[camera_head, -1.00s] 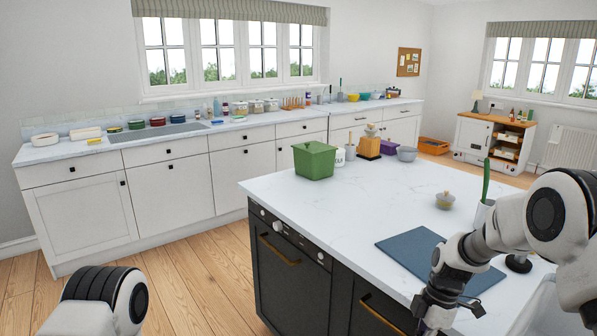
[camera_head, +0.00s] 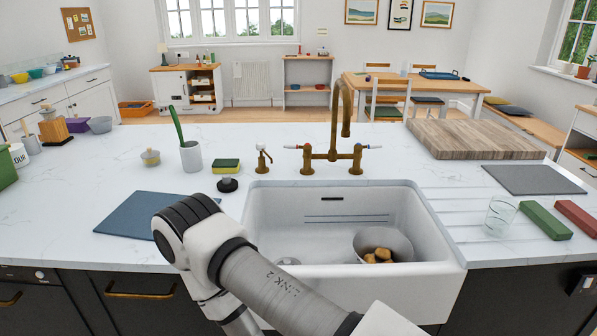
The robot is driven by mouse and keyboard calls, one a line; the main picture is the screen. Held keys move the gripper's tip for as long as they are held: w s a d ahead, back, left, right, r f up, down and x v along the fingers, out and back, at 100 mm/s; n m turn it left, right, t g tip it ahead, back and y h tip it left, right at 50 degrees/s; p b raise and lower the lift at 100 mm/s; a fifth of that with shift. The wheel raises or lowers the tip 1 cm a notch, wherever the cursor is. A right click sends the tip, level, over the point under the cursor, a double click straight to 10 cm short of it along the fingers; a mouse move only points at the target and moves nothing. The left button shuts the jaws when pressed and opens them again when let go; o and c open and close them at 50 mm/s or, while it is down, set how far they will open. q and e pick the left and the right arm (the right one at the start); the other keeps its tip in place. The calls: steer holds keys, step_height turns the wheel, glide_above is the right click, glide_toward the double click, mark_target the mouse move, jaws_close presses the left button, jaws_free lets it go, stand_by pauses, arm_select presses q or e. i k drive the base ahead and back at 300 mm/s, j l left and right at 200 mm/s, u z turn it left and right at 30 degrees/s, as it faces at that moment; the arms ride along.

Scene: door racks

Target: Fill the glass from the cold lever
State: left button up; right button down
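The clear glass (camera_head: 500,216) stands upright on the grooved counter right of the sink and looks empty. The brass tap (camera_head: 335,140) rises behind the white sink (camera_head: 255,225), its spout over the basin. It has a left lever (camera_head: 294,147) and a right lever (camera_head: 371,147); I cannot read which is cold. One of my arms crosses the lower middle in front of the sink, hiding part of its front left. Neither gripper shows in the head view, and the glass stands free.
A bowl (camera_head: 383,243) with potato-like pieces sits in the sink. Green (camera_head: 545,220) and red (camera_head: 578,218) blocks lie right of the glass. A wooden board (camera_head: 475,138) and grey mat (camera_head: 528,179) lie behind. A sponge (camera_head: 226,166) and soap pump (camera_head: 263,158) stand left of the tap.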

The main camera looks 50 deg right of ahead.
mark_target(358, 147)
steer(key=z, duration=2.9)
